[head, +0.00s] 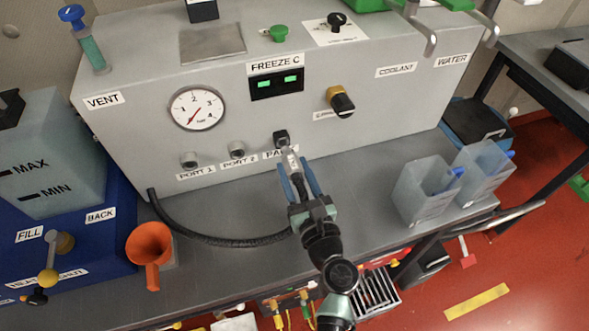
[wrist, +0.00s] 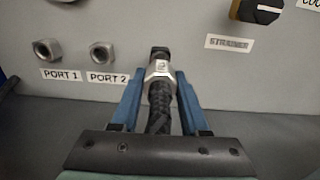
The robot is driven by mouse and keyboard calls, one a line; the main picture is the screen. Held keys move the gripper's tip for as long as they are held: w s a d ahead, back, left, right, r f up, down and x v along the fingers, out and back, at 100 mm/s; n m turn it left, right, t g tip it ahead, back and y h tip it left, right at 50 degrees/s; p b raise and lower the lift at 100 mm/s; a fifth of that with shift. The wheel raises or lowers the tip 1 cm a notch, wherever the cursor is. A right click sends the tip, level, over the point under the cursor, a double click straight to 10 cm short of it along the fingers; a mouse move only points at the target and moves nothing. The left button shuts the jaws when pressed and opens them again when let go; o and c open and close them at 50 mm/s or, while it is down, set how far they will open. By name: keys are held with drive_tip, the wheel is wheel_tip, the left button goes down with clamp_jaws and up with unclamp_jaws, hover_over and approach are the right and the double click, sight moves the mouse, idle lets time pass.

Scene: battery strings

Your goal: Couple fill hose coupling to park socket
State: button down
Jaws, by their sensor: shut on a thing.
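The fill hose coupling (head: 291,158), a silver metal fitting on a black braided hose (head: 222,240), is in front of the grey panel. It also shows in the wrist view (wrist: 160,72), with the braided hose running back under my gripper. My gripper (head: 297,172) has its blue fingers on both sides of the coupling and is shut on it. The dark park socket (head: 281,137) is at the coupling's far end, above the partly covered PARK label (head: 279,153). In the wrist view the coupling lines up with the socket (wrist: 160,51) and seems to meet it. I cannot tell whether it is seated.
PORT 1 (head: 189,159) and PORT 2 (head: 236,150) are bare metal stubs left of the park socket. The strainer knob (head: 341,101) is to the upper right. An orange funnel (head: 148,250) and clear containers (head: 426,190) stand on the bench. The hose loops across the bench.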

sight(289, 160)
drive_tip(key=shift+b+x, duration=0.4)
drive_tip(key=shift+x, duration=1.35)
drive_tip(key=shift+c, duration=1.6)
unclamp_jaws()
drive_tip(key=shift+s+d, duration=0.2)
drive_tip(key=shift+s, duration=0.35)
drive_tip(key=v, duration=1.2)
drive_tip(key=shift+r+b, duration=0.1)
drive_tip(key=shift+b, duration=0.2)
drive_tip(key=shift+w, duration=0.1)
